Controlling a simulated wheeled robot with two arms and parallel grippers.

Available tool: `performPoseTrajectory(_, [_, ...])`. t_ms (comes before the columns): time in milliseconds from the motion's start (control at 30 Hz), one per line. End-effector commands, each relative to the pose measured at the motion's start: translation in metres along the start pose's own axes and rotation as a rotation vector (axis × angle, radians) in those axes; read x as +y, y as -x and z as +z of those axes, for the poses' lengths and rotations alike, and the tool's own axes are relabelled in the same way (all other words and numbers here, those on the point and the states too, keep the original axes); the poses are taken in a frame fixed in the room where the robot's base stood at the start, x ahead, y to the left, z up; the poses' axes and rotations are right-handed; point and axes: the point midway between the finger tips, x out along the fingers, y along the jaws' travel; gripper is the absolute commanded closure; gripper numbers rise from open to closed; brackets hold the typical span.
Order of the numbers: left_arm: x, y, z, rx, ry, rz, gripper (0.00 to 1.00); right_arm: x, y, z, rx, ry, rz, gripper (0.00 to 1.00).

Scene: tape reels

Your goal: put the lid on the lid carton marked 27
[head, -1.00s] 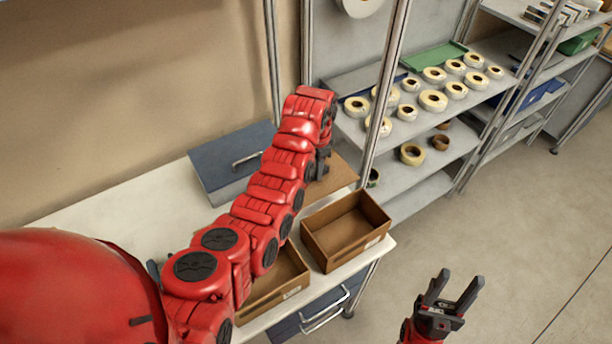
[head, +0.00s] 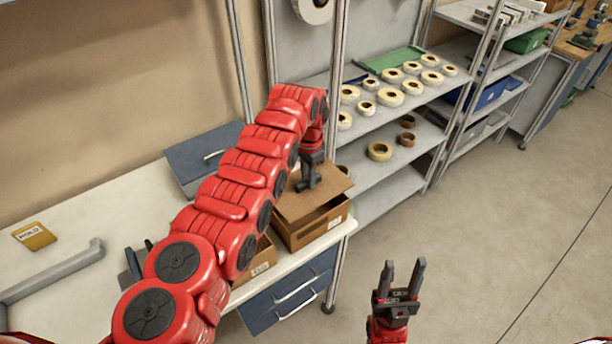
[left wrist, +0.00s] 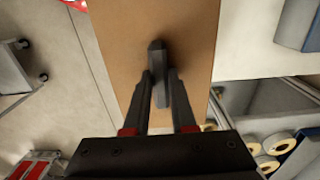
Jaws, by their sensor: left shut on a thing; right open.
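A flat brown lid (head: 334,187) is over the right-hand brown carton (head: 318,228) at the table's right end. It covers most of the opening; a dark gap shows under its front edge, and I cannot tell whether it touches the rim. My left gripper (head: 307,184) is shut on the lid's dark upright handle, which also shows in the left wrist view (left wrist: 158,72) between the fingers. A second carton (head: 262,262) is mostly hidden behind my left arm. The carton labels are too small to read. My right gripper (head: 403,272) is open and empty over the floor.
A blue-grey box (head: 200,158) with a handle stands behind the cartons. A metal post (head: 338,130) rises close to the right of the lid. Shelves (head: 375,190) with several tape reels stand beyond it. A yellow sign (head: 34,236) lies at the table's left.

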Motion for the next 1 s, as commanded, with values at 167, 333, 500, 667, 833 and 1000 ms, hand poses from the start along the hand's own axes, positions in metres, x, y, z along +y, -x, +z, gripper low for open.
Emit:
performPoseTrajectory(167, [0.0,-0.023,0.0,0.001,0.0,-0.001,1.0,-0.001,0.014,0.002,0.0,0.0,0.0,0.5])
performPoseTrajectory(333, [0.0,-0.042,0.0,0.0,0.001,0.0,1.0,-0.001,0.027,0.004,0.0,0.0,0.0,0.5])
performPoseTrajectory(500, [-0.001,-0.055,0.0,0.001,0.001,-0.001,1.0,-0.002,0.04,0.007,0.0,0.0,0.0,0.5])
performPoseTrajectory(667, [-0.001,-0.057,0.0,0.001,0.001,-0.001,1.0,-0.002,0.042,0.007,0.0,0.0,0.0,0.5])
performPoseTrajectory(833, [-0.001,-0.056,0.0,0.001,0.001,-0.001,1.0,-0.002,0.041,0.007,0.0,0.0,0.0,0.5])
performPoseTrajectory(1000, [-0.001,-0.056,0.0,0.0,0.001,0.0,0.55,-0.002,0.041,0.007,0.0,0.0,0.0,0.5])
